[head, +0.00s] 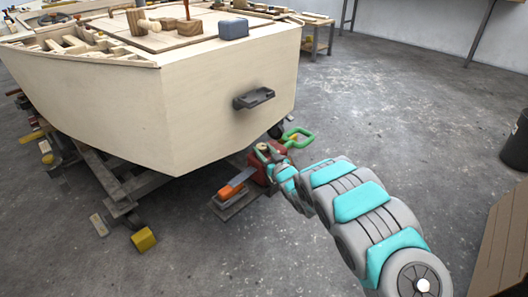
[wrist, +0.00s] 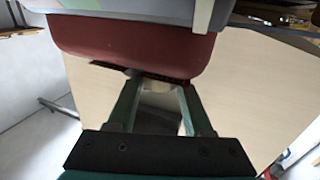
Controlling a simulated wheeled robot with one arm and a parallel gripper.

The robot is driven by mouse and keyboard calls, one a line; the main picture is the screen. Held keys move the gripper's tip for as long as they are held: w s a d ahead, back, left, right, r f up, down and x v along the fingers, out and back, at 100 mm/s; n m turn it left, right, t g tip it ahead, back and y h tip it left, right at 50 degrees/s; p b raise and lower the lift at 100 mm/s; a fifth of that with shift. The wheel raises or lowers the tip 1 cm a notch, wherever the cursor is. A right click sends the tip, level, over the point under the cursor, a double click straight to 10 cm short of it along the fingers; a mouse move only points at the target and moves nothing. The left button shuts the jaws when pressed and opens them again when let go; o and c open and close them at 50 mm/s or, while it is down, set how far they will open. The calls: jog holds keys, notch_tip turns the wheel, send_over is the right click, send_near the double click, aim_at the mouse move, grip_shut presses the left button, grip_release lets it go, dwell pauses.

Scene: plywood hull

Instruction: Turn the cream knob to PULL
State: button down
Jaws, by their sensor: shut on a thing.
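The cream knob (head: 262,147) sits on a dark red unit (head: 262,168) low beside the plywood hull's right end. My gripper (head: 268,153) is at the knob, with my arm reaching in from the lower right. In the wrist view, the two green fingers of my gripper (wrist: 158,84) close on the knob (wrist: 157,88), just against the red unit (wrist: 130,48). Only a small pale part of the knob shows between the fingers. No PULL mark or knob pointer can be read in either view.
The plywood hull (head: 215,100) rises directly behind and left, with a dark bracket (head: 254,98) on its end. A yellow block (head: 143,239) lies on the floor.

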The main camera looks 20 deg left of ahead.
jog(key=m+t+h, duration=0.1)
jog(key=m+t+h+b, duration=0.1)
jog(key=h, duration=0.1)
jog(key=m+t+h+b, duration=0.1)
jog(key=shift+s+a+f+m+t, duration=0.1)
jog(key=shift+s+a+m+t, duration=0.2)
jog(key=shift+a, duration=0.1)
jog(key=m+h, duration=0.1)
jog(key=h, duration=0.1)
jog(key=m+t+h, duration=0.1)
jog(key=shift+s+a+r+t+h, duration=0.1)
jog(key=shift+a+r+t+h, duration=0.1)
jog(key=shift+t+h, duration=0.15)
jog(key=m+t+h+p, duration=0.1)
jog(key=m+h+p, duration=0.2)
jog(key=h, duration=0.1)
jog(key=shift+a+r+h, duration=0.1)
jog(key=shift+r+h, duration=0.05)
jog(key=shift+h, duration=0.2)
jog(key=m+h+p, duration=0.2)
jog(key=h, duration=0.1)
jog(key=shift+a+m+p, duration=0.1)
jog(key=shift+m+p, duration=0.2)
jog(key=shift+f+m+g+h+p, duration=0.25)
jog(key=shift+m+h+p, duration=0.15)
jog(key=shift+h, duration=0.4)
jog(key=shift+c, duration=1.5)
grip_release()
